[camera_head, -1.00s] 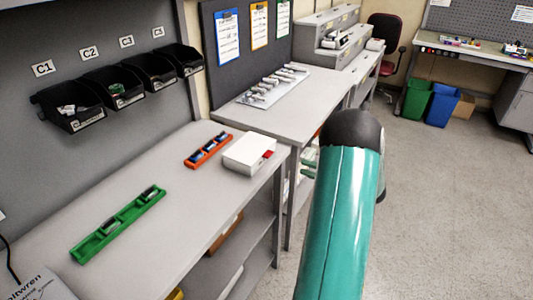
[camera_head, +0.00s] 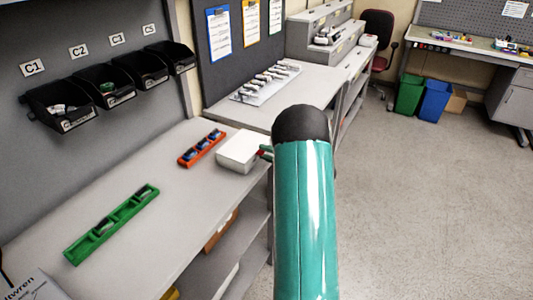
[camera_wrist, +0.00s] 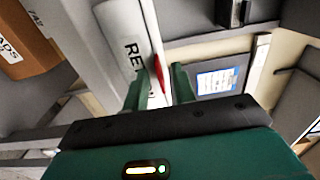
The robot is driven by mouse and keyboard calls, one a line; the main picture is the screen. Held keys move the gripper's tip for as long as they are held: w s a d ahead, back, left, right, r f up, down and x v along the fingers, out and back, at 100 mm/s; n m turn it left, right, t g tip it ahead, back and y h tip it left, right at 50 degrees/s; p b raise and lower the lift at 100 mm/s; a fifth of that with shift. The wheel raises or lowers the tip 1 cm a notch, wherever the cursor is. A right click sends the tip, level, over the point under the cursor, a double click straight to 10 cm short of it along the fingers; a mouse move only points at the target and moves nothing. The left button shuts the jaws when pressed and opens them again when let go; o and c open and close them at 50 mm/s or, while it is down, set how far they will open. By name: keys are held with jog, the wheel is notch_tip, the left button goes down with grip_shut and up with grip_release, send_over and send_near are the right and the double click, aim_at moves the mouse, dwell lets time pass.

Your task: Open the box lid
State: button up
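The white box (camera_head: 241,152) sits near the front right edge of the near table, and its lid looks shut. In the wrist view the box (camera_wrist: 118,30) fills the upper middle, with dark letters on its side. A red tab (camera_wrist: 159,76) sticks out from it. My gripper (camera_wrist: 162,80) is open, with its two green fingers on either side of the red tab in the picture. I cannot tell whether either finger touches it. In the head view the tip of my gripper (camera_head: 265,152) shows at the box's right side, and my arm hides the rest.
An orange rack (camera_head: 202,148) stands left of the box and a green rack (camera_head: 112,224) lies nearer on the table (camera_head: 150,245). Black bins (camera_head: 62,106) hang on the wall. A shelf runs under the table. The floor (camera_head: 410,210) at right is clear.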

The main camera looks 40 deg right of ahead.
jog(key=shift+w, duration=0.15)
grip_shut()
dwell(1.4)
